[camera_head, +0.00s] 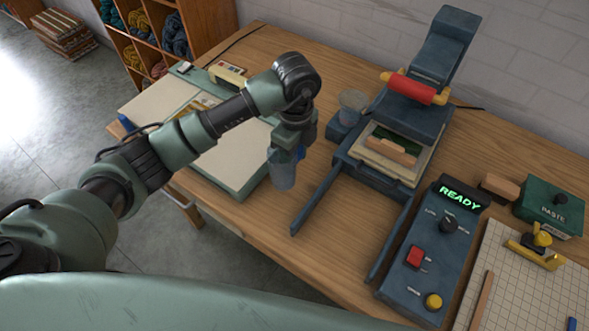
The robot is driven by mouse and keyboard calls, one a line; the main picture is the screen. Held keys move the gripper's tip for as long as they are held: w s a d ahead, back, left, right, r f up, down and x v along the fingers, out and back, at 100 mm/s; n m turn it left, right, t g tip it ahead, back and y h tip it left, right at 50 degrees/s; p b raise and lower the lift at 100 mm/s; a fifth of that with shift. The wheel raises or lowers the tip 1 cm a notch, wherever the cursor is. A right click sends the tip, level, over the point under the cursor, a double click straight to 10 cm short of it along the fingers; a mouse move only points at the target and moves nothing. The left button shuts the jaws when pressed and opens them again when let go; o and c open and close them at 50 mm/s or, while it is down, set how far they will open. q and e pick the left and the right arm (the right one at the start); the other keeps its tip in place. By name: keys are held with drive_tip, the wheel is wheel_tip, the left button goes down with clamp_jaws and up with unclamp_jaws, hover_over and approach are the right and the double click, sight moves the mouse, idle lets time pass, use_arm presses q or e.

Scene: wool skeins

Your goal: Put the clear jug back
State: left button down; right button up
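The clear jug (283,172) is a see-through, bluish vessel, roughly upright, at the right edge of the pale green board on the wooden table. My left gripper (293,148) points down at the top of the jug and appears shut on it. The arm hides the jug's upper part and most of the fingers. I cannot tell whether the jug's base touches the table. My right gripper is not in view.
A small clear cup (353,104) stands on a blue block beside the blue press (430,120). The press's rails reach forward, right of the jug. A control box (431,255) reads READY. A green paste box (547,208) and gridded mat (520,275) lie right.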

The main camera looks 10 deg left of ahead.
use_arm(q)
wheel_tip(320, 180, down, 6)
drive_tip(key=shift+r+p, duration=0.15)
drive_tip(key=shift+p, duration=0.15)
drive_tip(key=shift+f, duration=0.2)
drive_tip(key=shift+f, duration=0.15)
drive_tip(key=c, duration=0.8)
unclamp_jaws()
